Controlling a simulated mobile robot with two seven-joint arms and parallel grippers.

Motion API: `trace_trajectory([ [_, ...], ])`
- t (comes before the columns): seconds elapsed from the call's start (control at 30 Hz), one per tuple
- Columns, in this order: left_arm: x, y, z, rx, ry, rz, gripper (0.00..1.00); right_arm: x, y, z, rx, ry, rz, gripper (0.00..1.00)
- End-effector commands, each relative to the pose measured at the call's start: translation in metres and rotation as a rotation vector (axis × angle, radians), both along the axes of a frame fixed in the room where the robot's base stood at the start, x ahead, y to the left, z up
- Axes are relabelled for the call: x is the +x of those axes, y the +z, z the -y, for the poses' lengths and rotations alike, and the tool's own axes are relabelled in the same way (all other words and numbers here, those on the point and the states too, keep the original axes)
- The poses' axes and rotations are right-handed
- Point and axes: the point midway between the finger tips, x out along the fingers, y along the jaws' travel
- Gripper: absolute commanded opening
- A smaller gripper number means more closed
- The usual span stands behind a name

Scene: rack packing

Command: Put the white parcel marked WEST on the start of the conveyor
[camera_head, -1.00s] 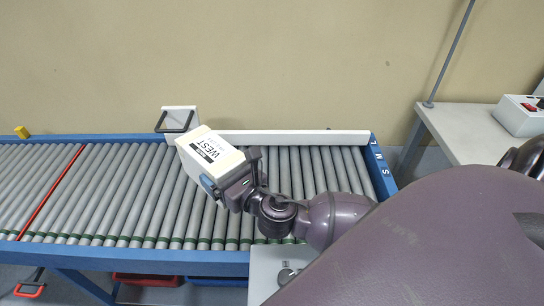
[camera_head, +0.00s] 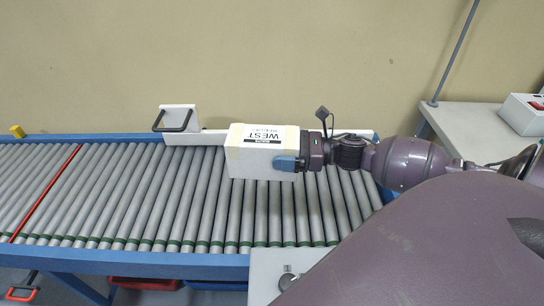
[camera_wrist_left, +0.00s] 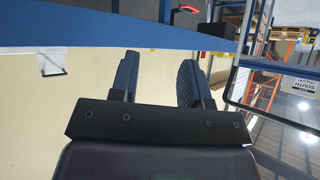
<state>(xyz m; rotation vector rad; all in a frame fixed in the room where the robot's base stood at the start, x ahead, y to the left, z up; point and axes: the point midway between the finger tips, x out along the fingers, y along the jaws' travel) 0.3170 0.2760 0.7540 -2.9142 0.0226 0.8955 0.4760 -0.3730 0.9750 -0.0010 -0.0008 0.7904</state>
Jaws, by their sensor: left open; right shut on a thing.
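The white parcel marked WEST (camera_head: 250,160) is in the head view, over the right part of the roller conveyor (camera_head: 130,190). Its label faces up. My right gripper (camera_head: 288,163) is shut on the parcel from its right side. I cannot tell from this view whether the parcel touches the rollers. My left gripper (camera_wrist_left: 160,85) shows in the left wrist view, open and with nothing between its fingers. It is not in the head view.
A red line (camera_head: 45,195) crosses the rollers at the left. A white plate with a black handle (camera_head: 178,119) stands at the conveyor's back edge. A grey table with a red-and-white box (camera_head: 522,114) is at the right. The rollers left of the parcel are bare.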

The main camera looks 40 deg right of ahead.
Motion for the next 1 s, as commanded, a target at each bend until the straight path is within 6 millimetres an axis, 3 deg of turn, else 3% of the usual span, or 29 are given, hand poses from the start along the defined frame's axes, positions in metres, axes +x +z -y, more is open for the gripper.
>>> trace_trajectory([
  [0.2, 0.003, -0.002, 0.001, 0.000, -0.003, 0.004, 0.43, -0.008, 0.015, 0.019, -0.001, 0.071, 0.001, 0.50],
  [0.33, 0.003, -0.004, 0.001, 0.000, -0.002, 0.001, 0.43, -0.009, 0.007, 0.021, 0.004, 0.080, -0.001, 0.50],
  [1.0, 0.000, -0.022, 0.002, 0.001, -0.007, -0.016, 0.43, -0.009, -0.126, 0.020, 0.003, 0.079, -0.003, 0.50],
])
